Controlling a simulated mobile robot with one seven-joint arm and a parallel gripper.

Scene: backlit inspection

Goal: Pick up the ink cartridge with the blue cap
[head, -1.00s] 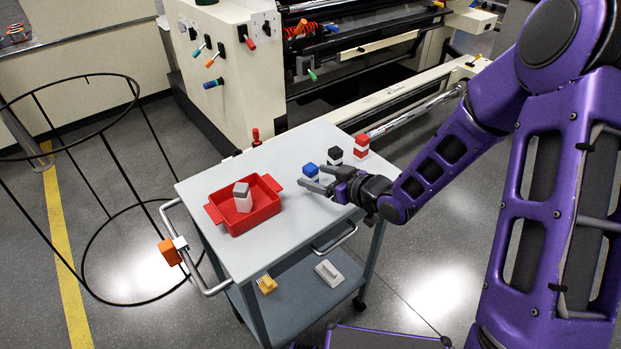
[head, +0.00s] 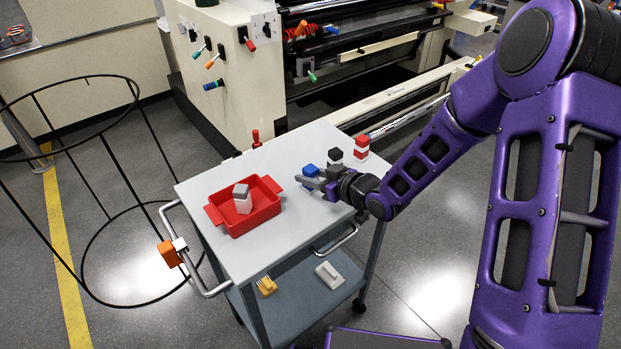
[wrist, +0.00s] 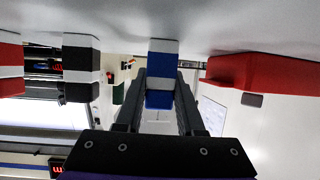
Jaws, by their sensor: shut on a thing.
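The ink cartridge with the blue cap (head: 310,170) stands on the grey cart top, right of its middle. In the wrist view, which is upside down, the blue-capped cartridge (wrist: 162,72) sits between the two fingers, its base on the cart top. My gripper (head: 314,183) is shut on this cartridge, low over the cart. The fingers hide part of it in the head view. A black-capped cartridge (head: 335,156) and a red-capped cartridge (head: 361,147) stand behind it to the right. A grey-capped cartridge (head: 242,198) stands in the red tray.
The red tray (head: 249,222) lies on the left of the cart top (head: 295,235). A yellow object (head: 267,286) and a white object (head: 328,274) lie on the lower shelf. A black wire hoop frame (head: 83,278) stands left of the cart; a machine is behind.

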